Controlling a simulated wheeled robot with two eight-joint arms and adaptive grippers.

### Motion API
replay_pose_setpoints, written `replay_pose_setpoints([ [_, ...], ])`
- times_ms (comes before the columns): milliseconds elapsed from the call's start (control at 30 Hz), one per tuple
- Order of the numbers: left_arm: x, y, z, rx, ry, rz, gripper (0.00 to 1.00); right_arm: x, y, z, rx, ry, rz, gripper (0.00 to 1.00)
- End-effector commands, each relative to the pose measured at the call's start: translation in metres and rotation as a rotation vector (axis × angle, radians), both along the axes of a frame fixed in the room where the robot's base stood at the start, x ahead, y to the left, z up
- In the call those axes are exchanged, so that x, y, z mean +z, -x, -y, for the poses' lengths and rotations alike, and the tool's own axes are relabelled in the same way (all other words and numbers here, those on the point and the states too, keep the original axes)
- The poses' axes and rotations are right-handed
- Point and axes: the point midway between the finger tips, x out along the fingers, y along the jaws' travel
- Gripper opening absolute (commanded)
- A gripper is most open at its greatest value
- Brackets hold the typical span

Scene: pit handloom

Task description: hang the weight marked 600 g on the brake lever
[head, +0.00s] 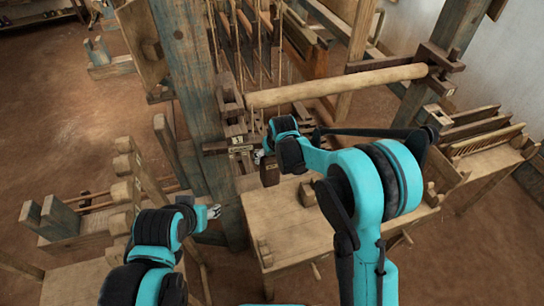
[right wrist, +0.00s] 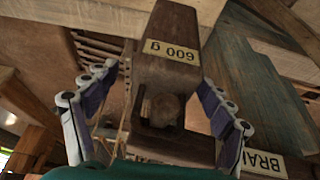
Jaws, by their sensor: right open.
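The weight marked 600 g (right wrist: 178,68) is a dark brown wooden block with a cream label, upside down in the right wrist view. It stands between the two spread fingers of my right gripper (head: 262,156), with gaps on both sides. In the head view a dark block (head: 269,173) shows just under that gripper. A cream label reading "BRA…" (right wrist: 263,162) is on wood at the lower right of the wrist view; the lever itself is hard to make out. I cannot tell whether the weight hangs on it. My left gripper (head: 213,211) is low at the left, its fingers too small to judge.
A thick loom post (head: 190,70) stands just left of my right gripper. A pale round beam (head: 335,86) crosses behind it. A wooden bench (head: 300,222) lies below, and a slatted rack (head: 485,140) is at right. Open floor (head: 80,115) lies at left.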

Motion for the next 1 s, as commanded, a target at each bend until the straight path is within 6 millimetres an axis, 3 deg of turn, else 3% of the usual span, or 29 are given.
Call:
replay_pose_setpoints([
  [167,0.000,0.000,0.000,0.000,0.000,0.000,0.50,0.012,0.004,0.001,0.000,0.000,0.000,0.82],
  [633,0.000,0.000,0.000,0.000,0.000,0.000,0.50,0.097,0.038,0.013,0.000,0.000,0.000,0.82],
  [800,0.000,0.000,0.000,0.000,0.000,0.000,0.50,0.110,0.043,0.014,0.000,0.000,0.001,0.82],
  [1000,0.000,0.000,0.000,0.000,0.000,0.000,0.50,0.112,0.043,0.014,0.000,0.000,0.001,0.82],
])
